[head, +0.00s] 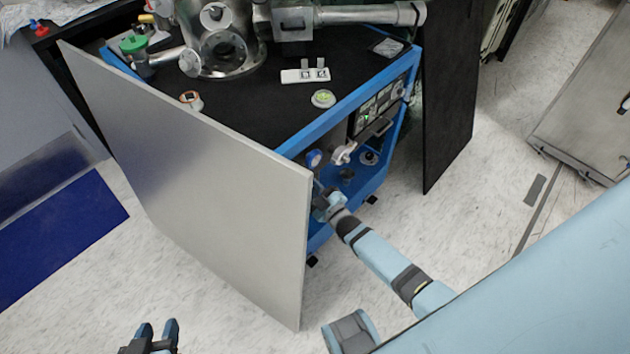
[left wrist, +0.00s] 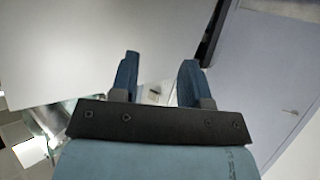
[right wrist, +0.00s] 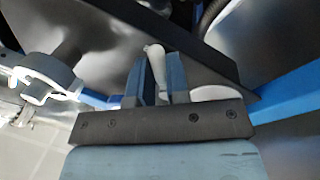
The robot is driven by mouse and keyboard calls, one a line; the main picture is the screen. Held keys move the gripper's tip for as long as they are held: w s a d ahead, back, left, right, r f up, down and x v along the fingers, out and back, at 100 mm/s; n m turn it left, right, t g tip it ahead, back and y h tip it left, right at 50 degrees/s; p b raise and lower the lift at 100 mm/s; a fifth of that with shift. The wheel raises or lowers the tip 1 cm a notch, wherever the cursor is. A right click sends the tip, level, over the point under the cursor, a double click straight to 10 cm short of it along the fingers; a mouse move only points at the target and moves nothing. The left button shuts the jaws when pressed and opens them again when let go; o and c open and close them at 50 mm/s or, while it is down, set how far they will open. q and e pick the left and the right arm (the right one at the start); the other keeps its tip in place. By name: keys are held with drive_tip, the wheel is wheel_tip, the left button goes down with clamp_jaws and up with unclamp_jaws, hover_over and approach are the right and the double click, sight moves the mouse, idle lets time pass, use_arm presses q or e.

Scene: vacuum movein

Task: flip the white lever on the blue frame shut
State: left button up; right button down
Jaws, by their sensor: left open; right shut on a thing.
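The blue frame (head: 290,148) is an open-sided cart with a black top. My right gripper (head: 325,203) reaches into its open side, just behind the edge of a large grey panel. In the right wrist view my right gripper (right wrist: 158,82) is shut on the white lever (right wrist: 155,57), whose rounded end stands up between the fingers. The lever's base is hidden by the gripper, and the lever cannot be made out in the head view. My left gripper (head: 158,335) is open and empty low at the left, far from the lever; its spread fingers also show in the left wrist view (left wrist: 157,80).
The grey panel (head: 200,190) stands along the cart's near left side, close to my right gripper. A white clamp-like fitting (head: 343,153) sits inside the cart; it also shows in the right wrist view (right wrist: 42,84). A black panel (head: 448,110) stands at right.

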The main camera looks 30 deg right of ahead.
use_arm(q)
drive_tip(key=p, duration=0.3)
drive_tip(key=shift+s+a+r+g, duration=0.15)
drive_tip(key=shift+s+a+g, duration=0.05)
drive_tip(key=shift+g, duration=0.1)
use_arm(e)
drive_tip(key=m, duration=0.2)
drive_tip(key=a+m+g, duration=0.1)
drive_tip(key=m, duration=0.2)
drive_tip(key=s+a+m, duration=0.1)
drive_tip(key=m, duration=0.1)
drive_tip(key=shift+a+f+m+h, duration=0.2)
drive_tip(key=shift+f+m+h, duration=0.1)
drive_tip(key=shift+f+h, duration=0.1)
drive_tip(key=c, duration=1.1)
unclamp_jaws()
drive_tip(key=shift+r, duration=0.1)
